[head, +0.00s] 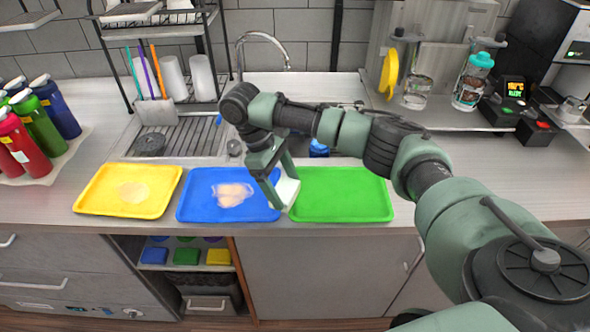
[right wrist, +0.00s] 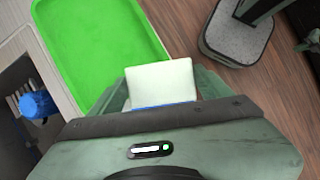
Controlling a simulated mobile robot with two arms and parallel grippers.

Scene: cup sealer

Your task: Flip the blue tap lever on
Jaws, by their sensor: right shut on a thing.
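The curved metal tap (head: 262,37) rises behind the counter at the back. A small blue piece (head: 219,118) shows just left of my right arm's wrist. It may be the tap lever, but it is too small and partly hidden to tell. My right gripper (head: 280,190) points down above the gap between the blue and green trays. It is shut on a white block (right wrist: 160,82), which has a thin blue edge at its base and also shows in the head view (head: 288,192). My left gripper is not in view.
Yellow (head: 165,190), blue (head: 190,205) and green (head: 350,195) trays line the counter front. A blue object (head: 318,148) sits in the sink area, partly behind my arm. A dish rack (head: 105,60) stands left, bottles (head: 45,115) at far left, a machine (head: 540,60) right.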

